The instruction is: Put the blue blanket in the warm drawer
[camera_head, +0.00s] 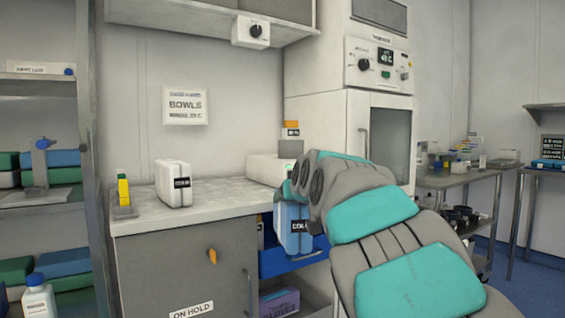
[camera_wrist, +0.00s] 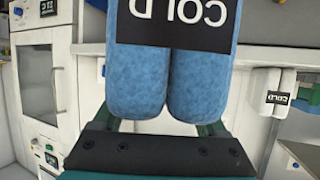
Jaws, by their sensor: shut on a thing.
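The blue blanket (camera_head: 293,223) is a folded, two-roll bundle with a black COLD label. It fills the top middle of the wrist view (camera_wrist: 140,70). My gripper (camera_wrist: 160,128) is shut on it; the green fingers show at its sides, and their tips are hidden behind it. In the head view my arm covers most of the gripper. The blanket is upright at an open blue drawer (camera_head: 290,264) under the counter; I cannot tell whether it is inside or in front. No readable label marks this drawer as the warm one.
A white bundle (camera_head: 173,184) with a black label and a yellow item (camera_head: 123,190) stand on the counter (camera_head: 215,202). A lower open compartment holds a purple gloves box (camera_head: 279,302). A tall white cabinet (camera_head: 330,125) with a glass door stands behind my arm. Shelves are at left.

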